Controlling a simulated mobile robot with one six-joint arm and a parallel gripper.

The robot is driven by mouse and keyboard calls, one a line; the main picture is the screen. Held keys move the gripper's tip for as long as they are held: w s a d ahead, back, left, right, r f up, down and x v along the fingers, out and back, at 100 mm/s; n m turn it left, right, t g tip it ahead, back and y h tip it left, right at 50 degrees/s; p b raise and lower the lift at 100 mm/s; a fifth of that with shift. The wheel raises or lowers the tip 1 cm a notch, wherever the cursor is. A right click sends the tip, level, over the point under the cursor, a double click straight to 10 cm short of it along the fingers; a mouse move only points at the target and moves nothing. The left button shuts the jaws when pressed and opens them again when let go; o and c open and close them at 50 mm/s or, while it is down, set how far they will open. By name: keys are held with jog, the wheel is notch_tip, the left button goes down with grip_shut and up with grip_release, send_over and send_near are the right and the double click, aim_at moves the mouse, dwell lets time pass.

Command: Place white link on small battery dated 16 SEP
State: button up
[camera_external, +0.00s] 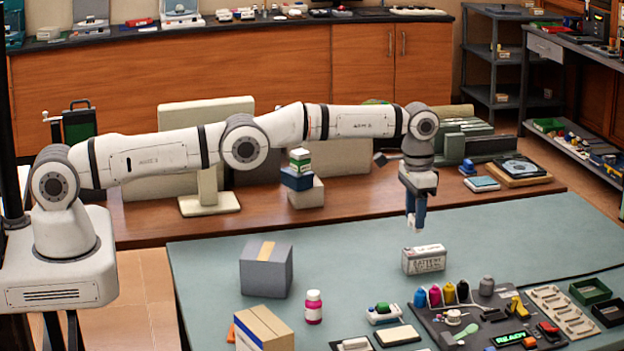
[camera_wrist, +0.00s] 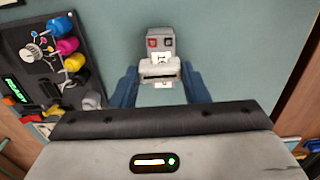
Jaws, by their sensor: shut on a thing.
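The battery (camera_external: 424,261) is a small light grey box with printed text on its side, standing on the green table; its date is too small to read. In the wrist view the battery (camera_wrist: 160,43) shows red and dark squares on top. My gripper (camera_external: 415,222) points down just above the battery in the external view. In the wrist view my gripper (camera_wrist: 160,80) has its blue fingers shut on the white link (camera_wrist: 160,69), which overlaps the near part of the battery in the picture. The link is apart from the battery in the external view.
A dark tool board (camera_external: 450,325) with coloured bottles lies right of and in front of the battery. A grey box (camera_external: 266,270) and a pink bottle (camera_external: 313,307) stand to the left. The table (camera_external: 520,230) is clear behind and right of the battery.

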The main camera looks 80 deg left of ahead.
jog(key=shift+f+p, duration=0.4)
jog(key=shift+f, duration=2.3)
jog(key=shift+f, duration=0.1)
jog(key=o, duration=0.9)
jog(key=shift+o, duration=0.2)
